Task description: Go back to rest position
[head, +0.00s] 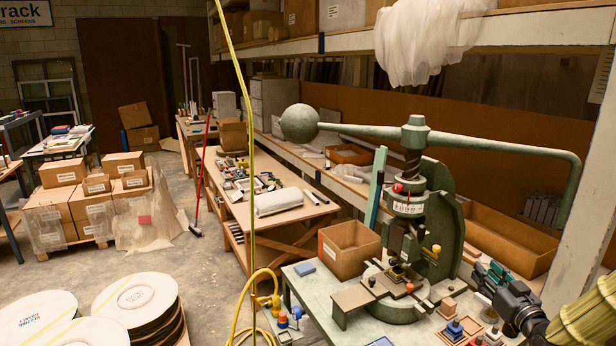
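My gripper (484,274) is at the lower right, dark with teal parts, its fingers pointing up and left. It is beside the green fly press (442,215), to the right of the press base and apart from the press column as far as I can see. The view is too small to tell whether its fingers are open or shut, and I see nothing clearly held in it. The press has a long handle bar (500,145) with a ball weight (299,123) at its left end.
The press stands on a pale bench (325,318) with an open cardboard box (349,249), a blue block (305,268) and small wooden pieces (448,307). A white post (583,190) rises at right. A yellow hose (250,150) hangs in front.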

